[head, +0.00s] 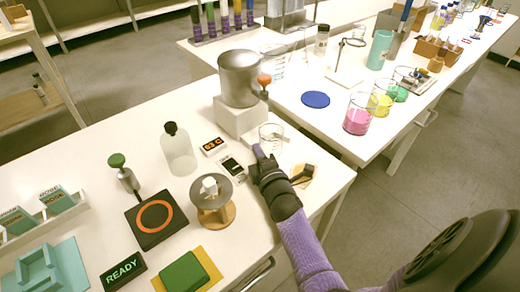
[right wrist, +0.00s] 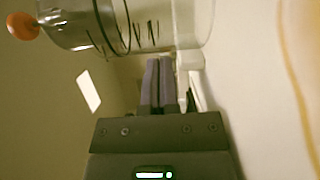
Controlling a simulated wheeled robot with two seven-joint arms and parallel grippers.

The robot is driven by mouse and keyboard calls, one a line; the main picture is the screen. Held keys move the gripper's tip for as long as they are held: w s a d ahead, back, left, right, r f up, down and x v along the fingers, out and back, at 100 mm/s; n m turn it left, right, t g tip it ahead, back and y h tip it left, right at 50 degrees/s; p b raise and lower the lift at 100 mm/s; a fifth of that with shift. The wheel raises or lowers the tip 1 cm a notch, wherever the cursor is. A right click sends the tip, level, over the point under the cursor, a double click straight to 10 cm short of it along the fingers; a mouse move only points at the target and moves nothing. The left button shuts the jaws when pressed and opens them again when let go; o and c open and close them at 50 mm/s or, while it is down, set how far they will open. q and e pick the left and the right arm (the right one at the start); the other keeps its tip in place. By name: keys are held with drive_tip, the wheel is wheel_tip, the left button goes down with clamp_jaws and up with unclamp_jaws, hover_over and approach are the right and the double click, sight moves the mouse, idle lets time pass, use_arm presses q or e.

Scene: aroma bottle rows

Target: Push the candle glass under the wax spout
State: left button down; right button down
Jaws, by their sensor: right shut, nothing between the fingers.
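The clear candle glass (head: 271,137) stands on the white table just right of the white block under the metal wax pot (head: 239,78). An orange knob (head: 264,79) on the pot's right side marks the spout area, above and slightly left of the glass. My right gripper (head: 259,153) is shut and empty, low at the near side of the glass. In the right wrist view its closed fingers (right wrist: 160,82) point at the glass wall (right wrist: 190,22), and the orange knob (right wrist: 22,26) shows at upper left. I cannot tell whether the fingertips touch the glass. My left gripper is not in view.
A wooden piece with a dark object (head: 303,175) lies to the right, near the table edge.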

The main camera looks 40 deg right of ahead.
drive_tip(key=shift+d, duration=0.1)
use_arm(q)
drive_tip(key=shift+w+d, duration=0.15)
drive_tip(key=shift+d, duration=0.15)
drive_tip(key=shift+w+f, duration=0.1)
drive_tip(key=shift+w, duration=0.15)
use_arm(e)
drive_tip(key=shift+d, duration=0.95)
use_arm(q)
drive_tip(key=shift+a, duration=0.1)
use_arm(e)
drive_tip(key=shift+s, duration=0.1)
